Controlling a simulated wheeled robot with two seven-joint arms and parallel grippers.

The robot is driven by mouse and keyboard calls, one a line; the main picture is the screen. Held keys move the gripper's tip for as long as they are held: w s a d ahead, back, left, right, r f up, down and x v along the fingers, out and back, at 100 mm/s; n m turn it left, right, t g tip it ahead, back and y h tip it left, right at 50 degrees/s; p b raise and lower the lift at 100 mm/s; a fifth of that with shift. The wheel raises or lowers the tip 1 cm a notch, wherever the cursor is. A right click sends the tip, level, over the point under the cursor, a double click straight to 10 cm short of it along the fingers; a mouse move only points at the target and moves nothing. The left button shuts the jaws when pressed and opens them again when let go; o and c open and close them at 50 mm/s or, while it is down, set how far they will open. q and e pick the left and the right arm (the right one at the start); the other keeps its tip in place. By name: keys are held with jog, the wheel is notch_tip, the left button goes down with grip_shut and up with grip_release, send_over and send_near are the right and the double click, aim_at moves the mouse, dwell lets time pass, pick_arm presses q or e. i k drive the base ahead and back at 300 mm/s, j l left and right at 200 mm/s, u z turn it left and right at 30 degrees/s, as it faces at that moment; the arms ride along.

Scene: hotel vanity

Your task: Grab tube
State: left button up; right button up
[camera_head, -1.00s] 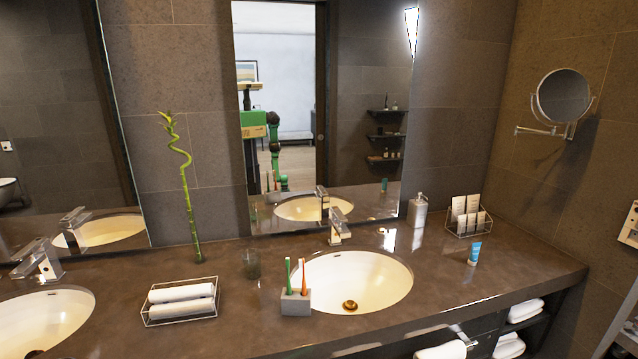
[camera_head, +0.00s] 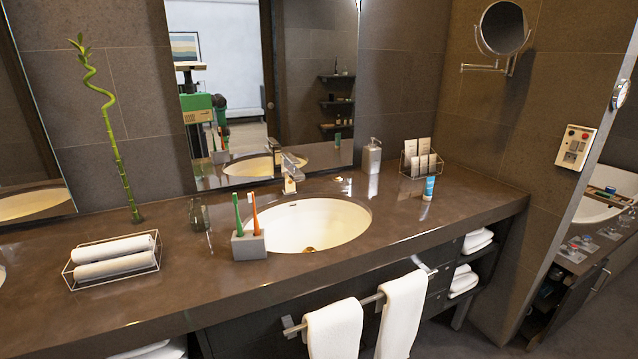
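A small blue tube (camera_head: 428,188) with a white cap end stands upright on the dark counter, to the right of the sink. It is in front of a wire basket that holds several white packets. Neither of my grippers shows directly in the head view. A green and grey robot body appears only as a reflection in the mirror, and its grippers cannot be made out there.
The white sink (camera_head: 314,226) lies left of the tube. A toothbrush holder (camera_head: 248,246), towel tray (camera_head: 113,258), soap dispenser (camera_head: 372,156) and wire basket (camera_head: 421,166) stand on the counter (camera_head: 400,222). White towels (camera_head: 403,312) hang from a front rail.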

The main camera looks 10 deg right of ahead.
aim_at(429, 181)
jog(key=i+l+z, duration=0.1)
jog(key=l+z, duration=0.2)
jog(key=z, duration=0.2)
jog(key=i+l+z, duration=0.15)
jog(key=z, duration=0.35)
jog(key=i+l, duration=0.05)
jog(key=l, duration=0.05)
